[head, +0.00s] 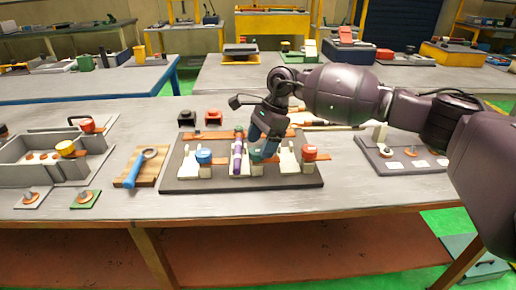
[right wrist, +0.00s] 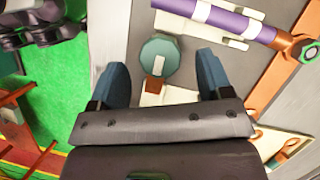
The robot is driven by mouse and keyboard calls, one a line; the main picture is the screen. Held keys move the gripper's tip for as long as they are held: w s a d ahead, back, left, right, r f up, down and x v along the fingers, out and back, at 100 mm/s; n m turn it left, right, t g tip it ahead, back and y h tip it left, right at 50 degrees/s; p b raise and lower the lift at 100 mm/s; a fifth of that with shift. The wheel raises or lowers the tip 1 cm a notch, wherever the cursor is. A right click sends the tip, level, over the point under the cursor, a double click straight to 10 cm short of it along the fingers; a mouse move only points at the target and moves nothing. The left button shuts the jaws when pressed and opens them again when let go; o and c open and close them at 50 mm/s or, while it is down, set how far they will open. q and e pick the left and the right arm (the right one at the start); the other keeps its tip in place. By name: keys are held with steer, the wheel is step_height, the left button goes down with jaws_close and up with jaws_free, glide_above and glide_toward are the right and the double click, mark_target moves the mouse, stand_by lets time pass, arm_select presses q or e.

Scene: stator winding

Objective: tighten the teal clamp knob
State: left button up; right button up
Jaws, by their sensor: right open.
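The teal clamp knob (right wrist: 159,57) is a round, faceted cap on the dark fixture board (head: 190,184), seen from above in the right wrist view. My right gripper (right wrist: 160,72) is open, with one blue finger on each side of the knob's near edge. No contact shows, and I cannot tell its height above the knob. In the head view my right gripper (head: 262,150) points down over the board and hides most or all of the teal knob. My left gripper is not in view.
A blue-handled tool (head: 134,172) lies on a wooden block at left. A grey bin (head: 40,172) stands farther left.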

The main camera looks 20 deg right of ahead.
steer(key=shift+x, duration=0.95)
steer(key=c, duration=0.9)
steer(key=shift+c, duration=0.2)
